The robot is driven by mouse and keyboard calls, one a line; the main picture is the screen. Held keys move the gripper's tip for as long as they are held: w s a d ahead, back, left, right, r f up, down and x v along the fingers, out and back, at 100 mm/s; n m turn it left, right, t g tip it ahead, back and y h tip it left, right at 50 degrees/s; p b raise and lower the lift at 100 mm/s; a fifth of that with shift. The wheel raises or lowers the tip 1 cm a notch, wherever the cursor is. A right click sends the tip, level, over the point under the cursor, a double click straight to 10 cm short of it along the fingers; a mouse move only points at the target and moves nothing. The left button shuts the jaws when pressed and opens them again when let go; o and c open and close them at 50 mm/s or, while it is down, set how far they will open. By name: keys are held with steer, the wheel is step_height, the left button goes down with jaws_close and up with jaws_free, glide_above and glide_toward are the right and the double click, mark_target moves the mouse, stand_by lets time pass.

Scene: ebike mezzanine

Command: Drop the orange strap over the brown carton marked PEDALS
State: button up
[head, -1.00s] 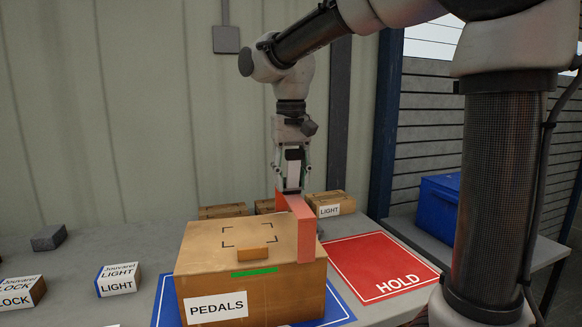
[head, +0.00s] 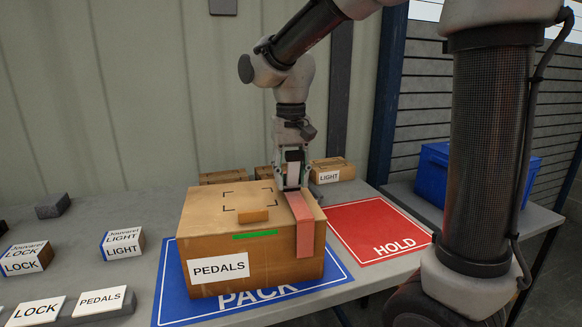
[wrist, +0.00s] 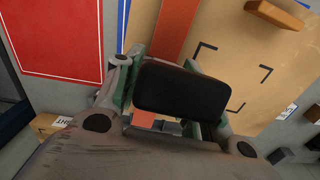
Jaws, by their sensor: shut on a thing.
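The brown carton marked PEDALS (head: 202,232) stands upright on the blue PACK mat (head: 166,298). A green line and a small brown block show on its top. The orange strap (head: 300,210) lies across the right part of the carton's top, and its near end hangs down the front face. My gripper (head: 292,186) is shut on the strap at the top, near the carton's right rear. In the wrist view the strap (wrist: 176,28) runs away from the fingers over the carton top (wrist: 225,60). The strap's far end is hidden.
The red HOLD mat (head: 380,225) is empty to the right. Small brown cartons, one marked LIGHT (head: 332,170), stand behind. LOCK and LIGHT boxes (head: 123,243) stand at left. A blue bin (head: 435,165) sits on the right-hand table. The wall is close behind.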

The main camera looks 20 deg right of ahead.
steer(key=shift+f, duration=0.25)
steer(key=o, duration=1.2)
steer(key=shift+r, duration=4.5)
